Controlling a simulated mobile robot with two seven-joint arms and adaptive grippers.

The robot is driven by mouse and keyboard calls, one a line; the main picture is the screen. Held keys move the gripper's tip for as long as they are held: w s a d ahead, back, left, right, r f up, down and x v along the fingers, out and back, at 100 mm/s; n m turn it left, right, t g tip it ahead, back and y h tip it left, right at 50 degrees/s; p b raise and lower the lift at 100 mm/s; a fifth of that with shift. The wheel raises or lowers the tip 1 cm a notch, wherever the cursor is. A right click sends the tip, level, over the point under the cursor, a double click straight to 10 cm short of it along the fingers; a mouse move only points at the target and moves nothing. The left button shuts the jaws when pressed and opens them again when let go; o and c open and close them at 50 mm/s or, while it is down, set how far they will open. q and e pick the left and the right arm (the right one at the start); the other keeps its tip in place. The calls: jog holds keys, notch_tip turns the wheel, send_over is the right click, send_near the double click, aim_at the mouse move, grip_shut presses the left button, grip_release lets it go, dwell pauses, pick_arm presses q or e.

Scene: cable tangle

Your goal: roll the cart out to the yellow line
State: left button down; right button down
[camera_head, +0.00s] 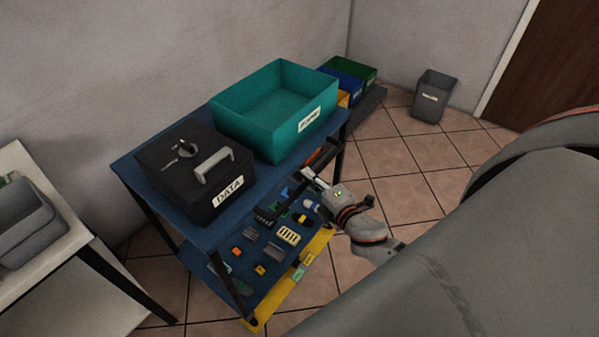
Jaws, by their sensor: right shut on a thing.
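The blue cart (128,169) has two shelves and black legs, and it stands near the back wall. The near leg's foot appears to be at or over the strip; I cannot tell exactly. My left gripper is not in view.
A black DATA box (160,185) and a teal bin (262,135) stand on the top shelf; several small parts lie below. A white table (62,245) with a grey bin (30,232) is at left. Tiled floor (400,165) is open at right, before a wastebasket (434,97).

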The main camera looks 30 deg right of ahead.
jog(key=shift+s+d, duration=0.2)
jog(key=shift+s, duration=0.2)
jog(key=c, duration=2)
grip_release()
jog(key=shift+c, duration=0.2)
jog(key=s+r, duration=0.2)
jog(key=s, duration=1)
jog(key=shift+a, duration=0.3)
jog(key=shift+w, duration=0.1)
